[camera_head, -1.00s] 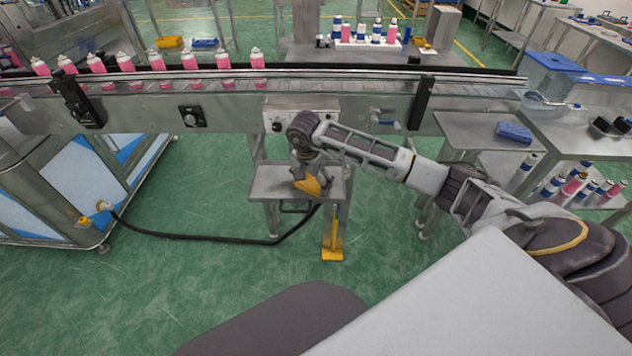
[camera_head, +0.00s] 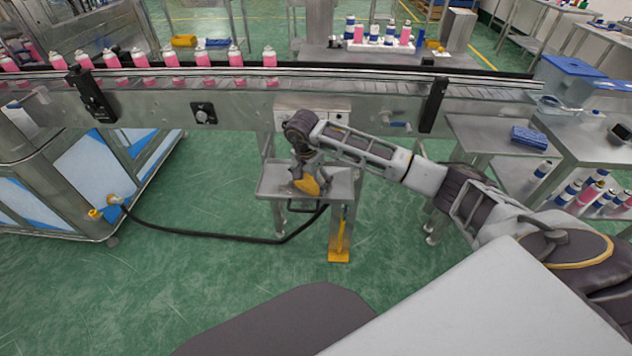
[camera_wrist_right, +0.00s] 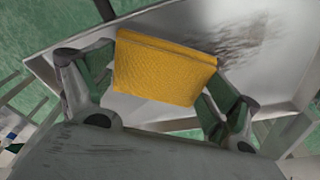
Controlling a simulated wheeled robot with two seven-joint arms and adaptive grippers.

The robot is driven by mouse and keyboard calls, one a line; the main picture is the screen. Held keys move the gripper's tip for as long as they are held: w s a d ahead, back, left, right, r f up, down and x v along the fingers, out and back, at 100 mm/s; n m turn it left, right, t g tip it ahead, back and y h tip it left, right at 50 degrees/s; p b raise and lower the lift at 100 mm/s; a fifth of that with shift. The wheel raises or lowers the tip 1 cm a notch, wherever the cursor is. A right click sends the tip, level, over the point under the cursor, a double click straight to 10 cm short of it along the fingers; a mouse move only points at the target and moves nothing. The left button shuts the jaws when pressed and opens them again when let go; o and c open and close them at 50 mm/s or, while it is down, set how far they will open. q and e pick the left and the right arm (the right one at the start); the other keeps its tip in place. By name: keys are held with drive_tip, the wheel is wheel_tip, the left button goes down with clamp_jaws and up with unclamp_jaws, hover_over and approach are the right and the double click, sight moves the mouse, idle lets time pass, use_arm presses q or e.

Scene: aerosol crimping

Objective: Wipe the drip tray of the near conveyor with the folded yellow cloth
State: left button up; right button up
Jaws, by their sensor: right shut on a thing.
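The folded yellow cloth (camera_wrist_right: 165,70) is held between the two fingers of my right gripper (camera_wrist_right: 155,95) in the right wrist view. In the head view the cloth (camera_head: 307,186) shows under the right gripper (camera_head: 308,172), over the left-middle part of the drip tray (camera_head: 343,188). The steel tray sits below the near conveyor (camera_head: 235,103). In the wrist view a dark smeared stain lies on the tray (camera_wrist_right: 285,60) beyond the cloth. I cannot tell whether the cloth touches the tray floor. My left gripper is not in view.
Pink aerosol cans (camera_head: 168,58) stand in a row on the conveyor. A black hose (camera_head: 220,234) runs on the floor to the left. A blue cloth-like block (camera_head: 529,137) lies on a side table at right.

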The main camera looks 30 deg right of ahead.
sight(287, 185)
drive_tip(key=shift+w+a+f, duration=0.1)
drive_tip(key=shift+a, duration=0.25)
drive_tip(key=shift+w+a+b, duration=0.2)
drive_tip(key=shift+w+a, duration=0.25)
drive_tip(key=shift+a, duration=0.2)
drive_tip(key=shift+w+a+b, duration=0.2)
drive_tip(key=shift+w+a, duration=0.25)
drive_tip(key=shift+a, duration=0.2)
drive_tip(key=shift+a, duration=0.1)
drive_tip(key=shift+w+a+b, duration=0.3)
drive_tip(key=shift+w+a, duration=0.1)
drive_tip(key=shift+a, duration=0.3)
drive_tip(key=shift+w+a+b, duration=0.3)
drive_tip(key=shift+w+a, duration=0.1)
drive_tip(key=shift+a, duration=0.3)
drive_tip(key=shift+f, duration=0.1)
drive_tip(key=shift+w+a, duration=0.35)
drive_tip(key=shift+a, duration=0.2)
drive_tip(key=shift+w+a+b, duration=0.5)
drive_tip(key=shift+w+a, duration=0.05)
drive_tip(key=shift+a, duration=0.35)
